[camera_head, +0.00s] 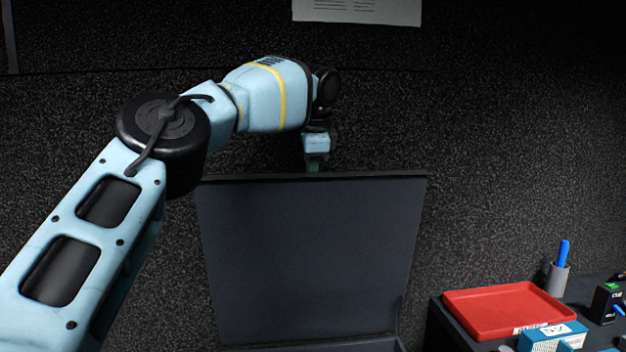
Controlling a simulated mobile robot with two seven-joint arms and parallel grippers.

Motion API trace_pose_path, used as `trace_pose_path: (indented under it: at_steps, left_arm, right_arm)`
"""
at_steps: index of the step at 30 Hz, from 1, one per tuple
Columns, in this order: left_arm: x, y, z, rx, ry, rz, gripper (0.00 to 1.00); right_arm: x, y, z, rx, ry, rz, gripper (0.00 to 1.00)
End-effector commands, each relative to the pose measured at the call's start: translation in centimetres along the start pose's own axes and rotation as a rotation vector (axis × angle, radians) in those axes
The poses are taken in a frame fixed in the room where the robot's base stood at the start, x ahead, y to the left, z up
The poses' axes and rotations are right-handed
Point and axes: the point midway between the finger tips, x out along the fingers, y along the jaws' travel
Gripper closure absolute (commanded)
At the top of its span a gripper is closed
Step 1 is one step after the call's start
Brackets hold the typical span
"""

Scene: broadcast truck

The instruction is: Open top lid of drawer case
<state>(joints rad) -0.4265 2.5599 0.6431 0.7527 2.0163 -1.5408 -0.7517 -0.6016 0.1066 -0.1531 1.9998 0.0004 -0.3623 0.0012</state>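The top lid (308,255) of the drawer case is a dark grey panel. It is raised and stands close to upright in the middle of the picture. A small part of the case (365,346) shows below it at the bottom edge; the rest is cut off. My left arm reaches in from the left, and my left gripper (314,162) is at the middle of the lid's top edge, pointing down. Its fingertips are hidden behind the lid, so I cannot tell whether it is open, shut or touching. My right gripper is not in view.
On a dark surface at the lower right stand a red tray (508,305), a grey cup (556,279) with a blue pen, a blue box (552,336) and a small black device (604,303). A dark speckled wall with a white sheet (357,10) is behind.

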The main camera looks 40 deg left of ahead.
Motion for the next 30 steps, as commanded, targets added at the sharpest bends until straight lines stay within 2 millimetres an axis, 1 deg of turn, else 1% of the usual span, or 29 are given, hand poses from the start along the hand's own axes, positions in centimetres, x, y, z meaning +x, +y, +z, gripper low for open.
trace_pose_path:
  at_steps: [6,16,21,30]
  left_arm:
    - [1.3,0.0,0.0,-0.001,0.002,-0.001,0.78]
    - [1.6,0.0,0.1,-0.001,0.002,0.0,0.78]
    - [1.6,0.0,0.1,-0.001,0.001,0.0,1.0]
    - [1.5,0.0,0.1,-0.001,0.001,-0.001,1.0]
  right_arm:
    - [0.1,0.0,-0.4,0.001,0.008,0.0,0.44]
    - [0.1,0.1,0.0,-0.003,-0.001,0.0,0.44]
    - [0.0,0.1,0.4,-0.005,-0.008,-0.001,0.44]
    - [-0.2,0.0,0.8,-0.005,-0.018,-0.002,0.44]
